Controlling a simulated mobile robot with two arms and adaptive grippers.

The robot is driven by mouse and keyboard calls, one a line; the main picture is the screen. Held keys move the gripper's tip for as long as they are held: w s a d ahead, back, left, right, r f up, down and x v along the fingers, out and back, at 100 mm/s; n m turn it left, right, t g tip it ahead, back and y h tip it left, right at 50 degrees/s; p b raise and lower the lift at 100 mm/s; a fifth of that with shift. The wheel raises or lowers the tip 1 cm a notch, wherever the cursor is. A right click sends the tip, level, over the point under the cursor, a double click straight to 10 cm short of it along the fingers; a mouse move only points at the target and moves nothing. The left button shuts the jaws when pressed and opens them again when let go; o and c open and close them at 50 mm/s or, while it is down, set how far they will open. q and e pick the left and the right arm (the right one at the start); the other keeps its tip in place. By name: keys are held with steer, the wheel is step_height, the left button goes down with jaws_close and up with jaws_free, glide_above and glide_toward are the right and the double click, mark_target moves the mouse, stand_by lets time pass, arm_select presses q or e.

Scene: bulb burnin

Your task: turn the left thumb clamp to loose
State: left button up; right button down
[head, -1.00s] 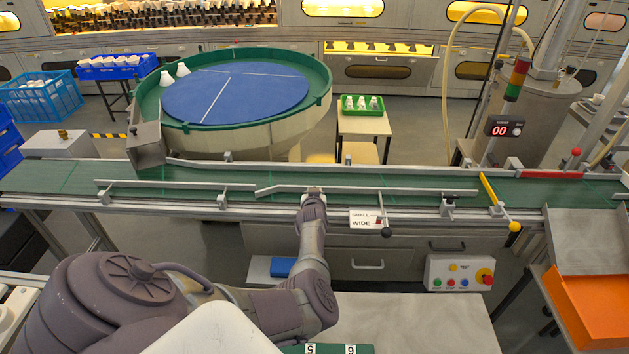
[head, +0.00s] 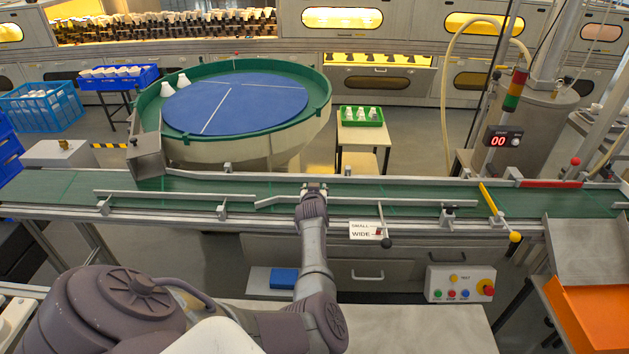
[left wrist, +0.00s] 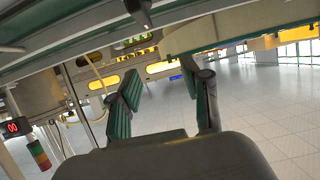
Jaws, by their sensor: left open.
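My left gripper (head: 313,188) reaches over the front edge of the green conveyor (head: 150,185), at the left part of the angled guide rail (head: 400,201). In the left wrist view its two green-padded fingers (left wrist: 163,98) are apart with nothing between the pads. A dark knob-like part (left wrist: 140,12) hangs at the top of that view, beyond the fingertips; I cannot tell for sure whether it is the left thumb clamp. In the head view my gripper hides that spot on the rail. Another rail clamp (head: 447,210) shows to the right. My right gripper is not in view.
A lever with a dark ball (head: 386,242) stands by the SMALL/WIDE sign (head: 364,230). A yellow bar with a yellow knob (head: 514,236) crosses the belt further right. A fixed rail (head: 170,195) runs to the left. A turntable (head: 235,98) stands behind.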

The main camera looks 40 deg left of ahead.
arm_select(q)
steer(key=shift+r, duration=2.1)
steer(key=shift+f, duration=0.1)
